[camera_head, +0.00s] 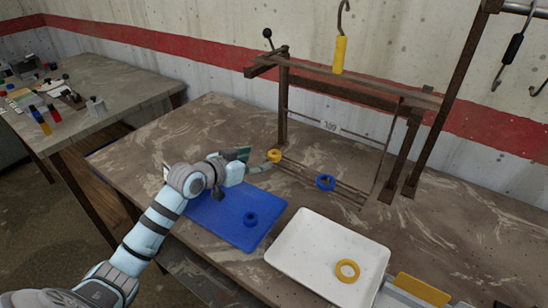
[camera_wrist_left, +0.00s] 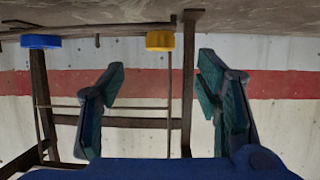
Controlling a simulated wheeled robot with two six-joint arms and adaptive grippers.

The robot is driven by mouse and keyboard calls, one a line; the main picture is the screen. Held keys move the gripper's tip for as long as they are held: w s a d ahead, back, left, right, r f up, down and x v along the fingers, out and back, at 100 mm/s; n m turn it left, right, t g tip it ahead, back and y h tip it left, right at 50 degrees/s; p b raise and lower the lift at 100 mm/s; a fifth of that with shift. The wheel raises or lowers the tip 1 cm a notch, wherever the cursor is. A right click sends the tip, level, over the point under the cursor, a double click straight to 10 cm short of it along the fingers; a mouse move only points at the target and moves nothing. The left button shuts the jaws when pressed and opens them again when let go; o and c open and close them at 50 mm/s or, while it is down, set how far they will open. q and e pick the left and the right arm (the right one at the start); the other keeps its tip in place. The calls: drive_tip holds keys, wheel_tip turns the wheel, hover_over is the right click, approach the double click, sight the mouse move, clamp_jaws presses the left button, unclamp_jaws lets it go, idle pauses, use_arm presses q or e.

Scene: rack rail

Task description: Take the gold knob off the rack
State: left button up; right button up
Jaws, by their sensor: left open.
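The gold knob (camera_head: 274,156) sits at the left end of the low rack rails (camera_head: 345,187), near a rack post. It also shows in the left wrist view (camera_wrist_left: 160,41), where the scene appears upside down, in line with the gap between my fingers. My left gripper (camera_head: 252,162) is open and empty, its fingertips just short of the gold knob in the head view. In the wrist view its two green fingers (camera_wrist_left: 160,80) stand wide apart. A blue knob (camera_head: 326,182) sits farther right on the rails. My right gripper is not in view.
A blue mat (camera_head: 215,222) with a dark blue ring (camera_head: 250,219) lies below my left arm. A white tray (camera_head: 305,265) holds a yellow ring (camera_head: 347,270). The table behind the blue mat is clear.

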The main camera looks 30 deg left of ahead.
sight(276, 153)
use_arm(q)
drive_tip(key=b+x, duration=0.1)
drive_tip(key=x, duration=0.7)
drive_tip(key=shift+w+d, duration=0.1)
drive_tip(key=shift+w, duration=0.2)
drive_tip(key=shift+r, duration=0.1)
drive_tip(key=c, duration=1.3)
